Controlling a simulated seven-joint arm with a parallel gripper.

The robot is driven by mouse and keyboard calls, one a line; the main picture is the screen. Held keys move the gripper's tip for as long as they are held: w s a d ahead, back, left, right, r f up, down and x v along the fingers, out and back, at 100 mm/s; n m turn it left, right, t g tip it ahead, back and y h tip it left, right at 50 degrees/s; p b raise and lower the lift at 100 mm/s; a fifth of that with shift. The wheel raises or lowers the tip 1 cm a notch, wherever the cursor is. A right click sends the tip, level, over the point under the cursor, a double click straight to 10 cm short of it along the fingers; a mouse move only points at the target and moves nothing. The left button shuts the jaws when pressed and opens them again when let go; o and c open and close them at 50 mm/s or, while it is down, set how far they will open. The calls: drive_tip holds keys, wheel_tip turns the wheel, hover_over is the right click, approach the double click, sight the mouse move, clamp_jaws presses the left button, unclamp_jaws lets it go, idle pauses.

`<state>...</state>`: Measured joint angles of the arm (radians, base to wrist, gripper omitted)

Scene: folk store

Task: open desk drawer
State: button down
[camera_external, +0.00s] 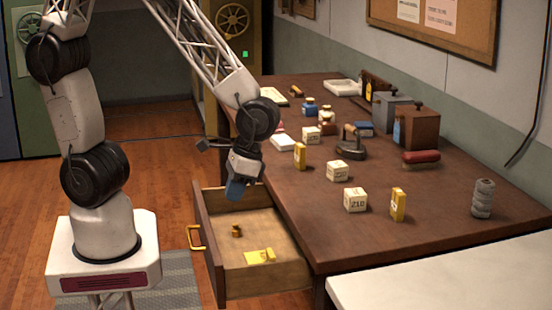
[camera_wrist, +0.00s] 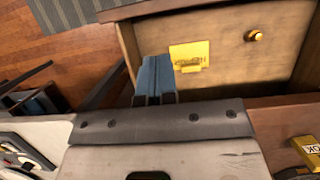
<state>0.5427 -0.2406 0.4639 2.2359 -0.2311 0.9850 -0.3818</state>
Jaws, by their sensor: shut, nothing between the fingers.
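The desk (camera_external: 330,225) has its drawer (camera_external: 258,279) pulled out at the near left side. The drawer has a brass handle (camera_external: 195,238) on its front. Inside lie a yellow tag (camera_external: 260,256) and a small brass knob-like piece (camera_external: 237,231).
The desktop holds several white number blocks (camera_external: 355,199), yellow boxes (camera_external: 398,204), a stamp (camera_external: 351,142), a red-brown brush (camera_external: 421,158) and grey stacked discs (camera_external: 483,198). A pale counter (camera_external: 450,277) stands at the near right.

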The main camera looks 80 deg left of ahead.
drive_tip(key=s+a+r+t, duration=0.2)
drive_tip(key=a+r+t, duration=0.1)
drive_tip(key=a+r, duration=0.6)
drive_tip(key=s+a+r+t, duration=0.3)
drive_tip(key=a+r, duration=0.6)
drive_tip(key=a, duration=0.6)
drive_tip(key=shift+a+r+t, duration=0.2)
drive_tip(key=shift+r+t, duration=0.1)
drive_tip(key=shift+r, duration=0.1)
drive_tip(key=c, duration=1.8)
unclamp_jaws()
